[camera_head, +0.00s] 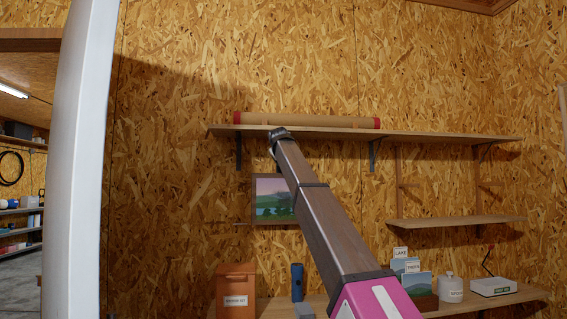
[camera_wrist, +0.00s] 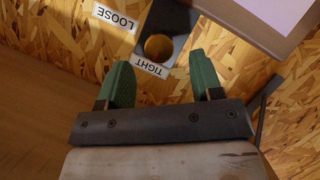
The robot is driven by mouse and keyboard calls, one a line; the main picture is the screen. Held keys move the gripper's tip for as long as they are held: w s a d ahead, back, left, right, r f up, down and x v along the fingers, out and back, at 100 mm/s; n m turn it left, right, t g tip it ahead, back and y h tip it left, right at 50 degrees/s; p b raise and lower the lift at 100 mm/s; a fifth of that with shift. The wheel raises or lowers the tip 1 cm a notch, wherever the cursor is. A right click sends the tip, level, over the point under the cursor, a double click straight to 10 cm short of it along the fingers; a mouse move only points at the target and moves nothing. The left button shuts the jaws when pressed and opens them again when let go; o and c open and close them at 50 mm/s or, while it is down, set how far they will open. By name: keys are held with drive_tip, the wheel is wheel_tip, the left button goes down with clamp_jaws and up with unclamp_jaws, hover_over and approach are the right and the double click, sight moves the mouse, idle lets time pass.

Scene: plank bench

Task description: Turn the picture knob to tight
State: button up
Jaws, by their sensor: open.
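The round wooden knob (camera_wrist: 158,46) sits on a dark plate (camera_wrist: 182,20) on the wall in the wrist view. A label LOOSE (camera_wrist: 113,17) is to its upper left and a label TIGHT (camera_wrist: 150,67) is just below it. I cannot tell which way the knob is set. My gripper (camera_wrist: 160,62) is open, its two green fingers apart on either side of the TIGHT label, short of the knob and empty. In the head view the landscape picture (camera_head: 270,196) hangs below the upper shelf, partly behind my arm. The knob does not show there.
The upper shelf (camera_head: 440,138) carries a long cardboard tube (camera_head: 300,120) close to my arm's end. A lower shelf (camera_head: 455,221) is to the right. The bench below holds a wooden box (camera_head: 236,282), a blue cylinder (camera_head: 297,282) and a white pot (camera_head: 450,290).

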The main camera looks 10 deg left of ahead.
drive_tip(key=v, duration=0.6)
drive_tip(key=shift+s, duration=0.2)
drive_tip(key=shift+r, duration=0.1)
